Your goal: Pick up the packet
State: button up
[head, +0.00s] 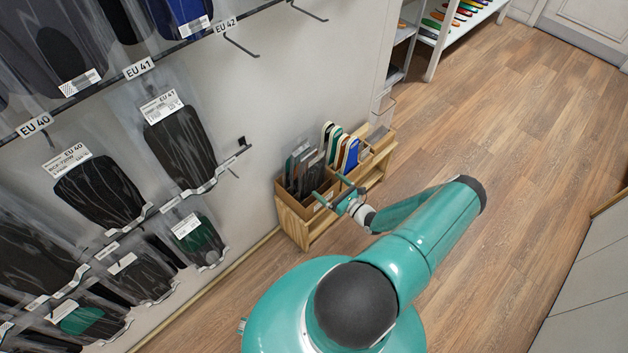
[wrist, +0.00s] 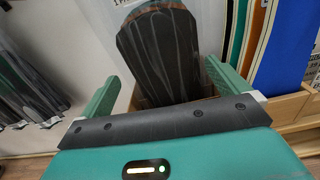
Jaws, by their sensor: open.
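A dark packet (wrist: 160,55) in clear plastic with a white label at its top stands upright in a wooden holder in the wrist view. My gripper (wrist: 165,85) is open, with one green finger on each side of the packet. The packet's lower part is hidden behind the gripper body. In the head view, my gripper (head: 333,191) is at the front of the wooden holder (head: 294,214). Several dark packets (head: 304,172) stand in its left compartment there; which one is between my fingers is hard to tell.
Blue, white and green upright pieces (head: 342,148) stand in the neighbouring compartment, close to my right finger in the wrist view. A wall rack with hanging packets (head: 181,147) is at left. A white shelf (head: 440,42) stands at the back. The wooden floor (head: 500,150) is clear at right.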

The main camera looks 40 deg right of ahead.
aim_at(318, 176)
jog(key=w, duration=0.5)
jog(key=shift+w, duration=0.1)
jog(key=c, duration=1)
jog(key=shift+c, duration=0.2)
